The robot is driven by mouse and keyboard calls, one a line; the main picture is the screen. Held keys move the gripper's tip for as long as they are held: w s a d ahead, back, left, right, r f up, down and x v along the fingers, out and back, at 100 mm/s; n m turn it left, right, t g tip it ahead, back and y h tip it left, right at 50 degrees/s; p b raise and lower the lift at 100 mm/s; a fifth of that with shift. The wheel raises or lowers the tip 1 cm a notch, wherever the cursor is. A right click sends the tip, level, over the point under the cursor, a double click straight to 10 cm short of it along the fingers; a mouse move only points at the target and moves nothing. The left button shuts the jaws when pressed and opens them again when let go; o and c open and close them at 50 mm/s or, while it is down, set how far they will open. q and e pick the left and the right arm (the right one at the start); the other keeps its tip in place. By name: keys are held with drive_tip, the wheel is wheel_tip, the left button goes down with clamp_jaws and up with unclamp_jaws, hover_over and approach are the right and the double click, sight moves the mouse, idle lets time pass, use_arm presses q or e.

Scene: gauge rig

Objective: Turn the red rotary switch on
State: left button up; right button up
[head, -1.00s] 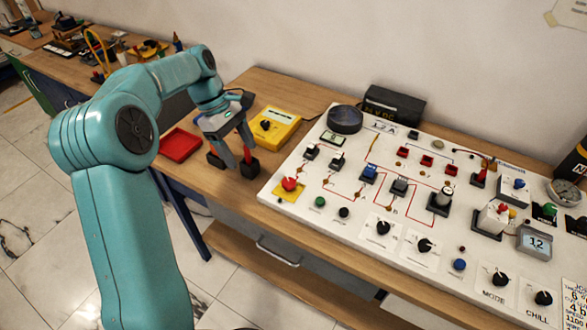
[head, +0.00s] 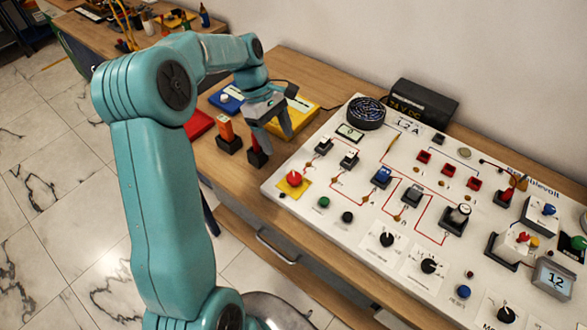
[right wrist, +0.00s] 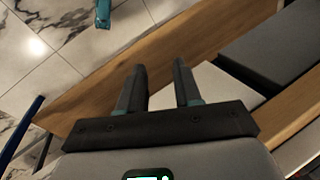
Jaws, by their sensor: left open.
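A red knob on a yellow plate (head: 293,178), which looks like the red rotary switch, sits at the front left corner of the white panel (head: 345,210) in the head view. I cannot read its setting. My left gripper (head: 276,143) is open, pointing down above the wooden bench just left of the panel, behind and left of the knob and apart from it. A red piece in a black stand (head: 257,158) is beside its left finger; I cannot tell whether they touch. My right gripper (right wrist: 157,85) shows only in the right wrist view, open with nothing between its fingers.
An orange piece in a black stand (head: 228,140), a red tray (head: 198,124) and a yellow meter (head: 305,112) lie near my left gripper. The panel carries several knobs, switches and wires. A black box (head: 421,101) stands behind it.

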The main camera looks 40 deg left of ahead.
sight(293, 177)
use_arm(q)
drive_tip(key=p+x, duration=0.1)
drive_tip(key=x, duration=1)
drive_tip(key=shift+s+f, duration=0.15)
drive_tip(key=shift+f, duration=0.1)
drive_tip(key=shift+w+d+f+p, duration=0.2)
drive_tip(key=shift+w+f+p, duration=0.05)
drive_tip(key=shift+p, duration=0.05)
drive_tip(key=shift+s, duration=0.1)
drive_tip(key=c, duration=1)
